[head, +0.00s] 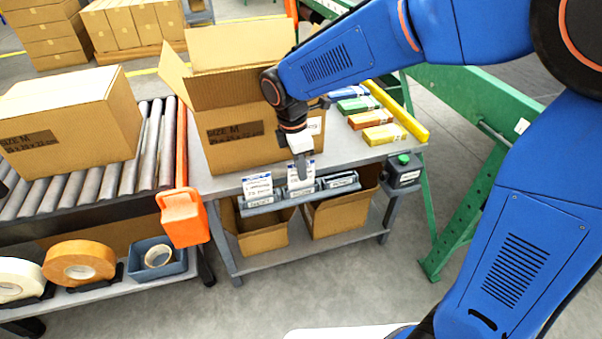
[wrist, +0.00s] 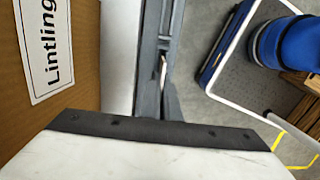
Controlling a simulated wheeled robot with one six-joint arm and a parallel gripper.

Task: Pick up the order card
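White printed cards stand upright in grey holders on a rail along the packing table's front edge. One card (head: 257,187) is in the left holder. Another card (head: 300,176) is in the middle holder, directly under my gripper (head: 301,168). My gripper points down, with its fingertips at this card's upper part. I cannot tell which card is the order card. In the wrist view, a dark finger (wrist: 171,103) shows beside a thin pale edge (wrist: 163,66), perhaps the card seen edge-on. Whether the fingers are closed on it is unclear.
An open carton (head: 235,130) stands on the table (head: 345,150) just behind the rail, close to my wrist. Its label (wrist: 45,45) shows in the wrist view. Coloured small boxes (head: 370,118) lie at right. A roller conveyor (head: 150,150) with a closed carton (head: 70,120) is at left.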

